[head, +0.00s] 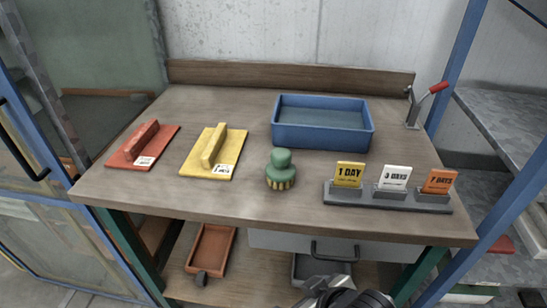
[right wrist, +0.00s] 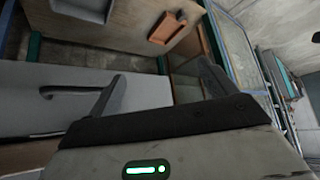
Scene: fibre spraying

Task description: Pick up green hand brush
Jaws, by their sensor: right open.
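The green hand brush (head: 281,170) stands upright on the wooden workbench (head: 240,205), near its front edge and about mid-width. It has a round knob on top and pale bristles below. My right gripper shows at the bottom of the head view (head: 335,292), in front of and below the bench top, well apart from the brush. In the right wrist view its two dark fingers (right wrist: 160,85) are spread with nothing between them. The brush is not in the right wrist view. My left gripper is in neither view.
A red float (head: 142,146) and a yellow float (head: 213,152) lie left of the brush. A blue tray (head: 322,125) stands behind it. A sign holder (head: 388,196) with day cards stands to its right. A drawer handle (head: 335,250) juts out below the bench top.

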